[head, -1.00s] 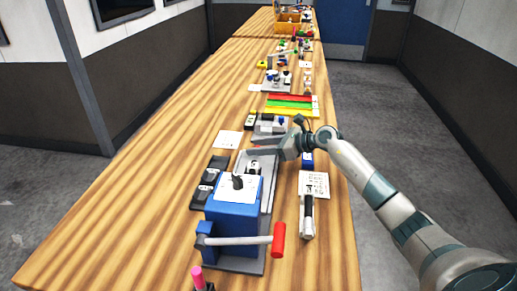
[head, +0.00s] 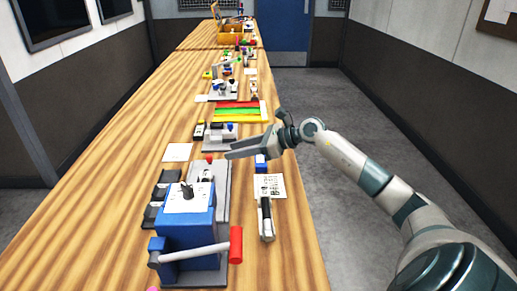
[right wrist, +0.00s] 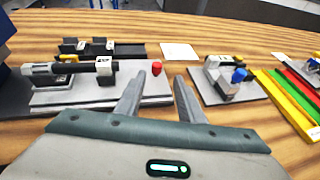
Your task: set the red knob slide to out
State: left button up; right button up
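The red knob (head: 209,158) stands at the far end of a grey plate (head: 223,180), beyond a small white block. In the right wrist view the red knob (right wrist: 157,68) is at the plate's right end, with a dark rod held in pale blocks (right wrist: 105,68) to its left. My right gripper (head: 231,153) reaches in from the right, its fingertips just right of the knob in the head view. In the right wrist view its two fingers (right wrist: 160,77) are apart, with the knob showing beyond the gap; nothing is held. My left gripper is not in view.
A blue box (head: 185,232) with a red-handled crank (head: 236,245) stands nearer. Another grey fixture (head: 220,137) lies beyond the knob, then red, green and yellow bars (head: 238,112). A printed card (head: 269,187) lies to the right. Bare wood (head: 100,190) is at the left.

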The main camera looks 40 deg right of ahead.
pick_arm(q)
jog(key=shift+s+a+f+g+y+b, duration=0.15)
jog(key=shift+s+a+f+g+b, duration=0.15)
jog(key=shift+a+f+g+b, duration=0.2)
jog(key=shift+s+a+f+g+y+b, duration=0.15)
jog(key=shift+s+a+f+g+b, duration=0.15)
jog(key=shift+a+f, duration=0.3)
pick_arm(e)
jog(key=v, duration=0.7)
jog(key=shift+r, duration=0.15)
